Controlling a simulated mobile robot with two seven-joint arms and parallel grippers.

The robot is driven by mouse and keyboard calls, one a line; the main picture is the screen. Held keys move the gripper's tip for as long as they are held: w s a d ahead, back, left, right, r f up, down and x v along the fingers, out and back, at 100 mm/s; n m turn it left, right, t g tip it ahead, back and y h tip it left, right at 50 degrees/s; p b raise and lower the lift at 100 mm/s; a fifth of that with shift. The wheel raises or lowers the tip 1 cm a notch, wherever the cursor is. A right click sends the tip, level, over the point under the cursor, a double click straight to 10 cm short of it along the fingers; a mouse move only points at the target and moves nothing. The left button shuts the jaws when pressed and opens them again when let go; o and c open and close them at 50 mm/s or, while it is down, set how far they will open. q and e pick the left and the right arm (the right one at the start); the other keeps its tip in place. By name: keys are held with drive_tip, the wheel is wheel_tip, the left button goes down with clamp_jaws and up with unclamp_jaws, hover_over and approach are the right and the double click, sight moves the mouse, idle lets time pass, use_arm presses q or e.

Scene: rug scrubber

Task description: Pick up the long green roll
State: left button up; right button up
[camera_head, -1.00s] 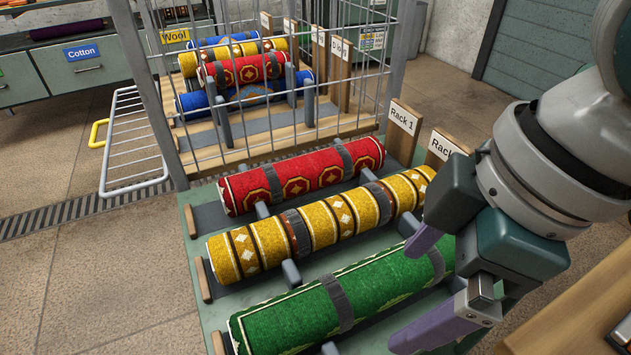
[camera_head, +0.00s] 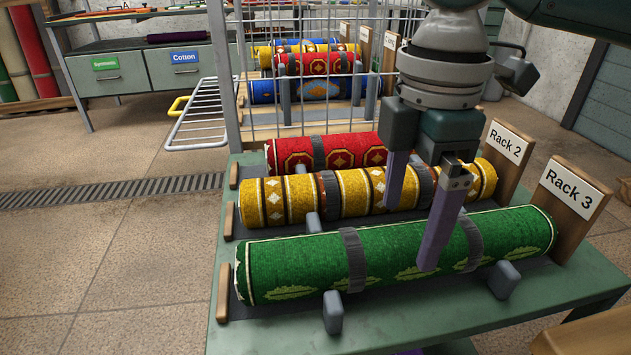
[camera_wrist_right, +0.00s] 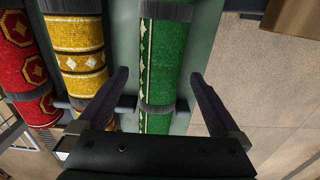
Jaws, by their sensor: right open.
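The long green roll (camera_head: 300,262) lies in the front cradle of the green rack table, beside the Rack 3 sign. Two grey bands go around it. In the right wrist view the green roll (camera_wrist_right: 161,60) runs up the picture between the two fingers. My right gripper (camera_head: 417,222) is open and empty, pointing down. In the head view its near finger overlaps the green roll and its far finger overlaps the yellow roll. I cannot tell the exact height above the roll. My left gripper is not in view.
A yellow roll (camera_head: 275,203) and a red roll (camera_head: 350,152) lie in parallel cradles behind the green one. Grey posts (camera_head: 333,312) stand along the green roll's front side. The Rack 3 sign (camera_head: 572,194) stands at its right end. A wire cage (camera_head: 255,70) stands behind.

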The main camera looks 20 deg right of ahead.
sight(412, 231)
drive_tip(key=f, duration=0.1)
drive_tip(key=f+b, duration=0.1)
drive_tip(key=f, duration=0.1)
drive_tip(key=f+b, duration=0.1)
drive_tip(key=f, duration=0.1)
drive_tip(key=shift+s+d+f, duration=0.15)
drive_tip(key=shift+d, duration=0.15)
drive_tip(key=c, duration=0.4)
clamp_jaws()
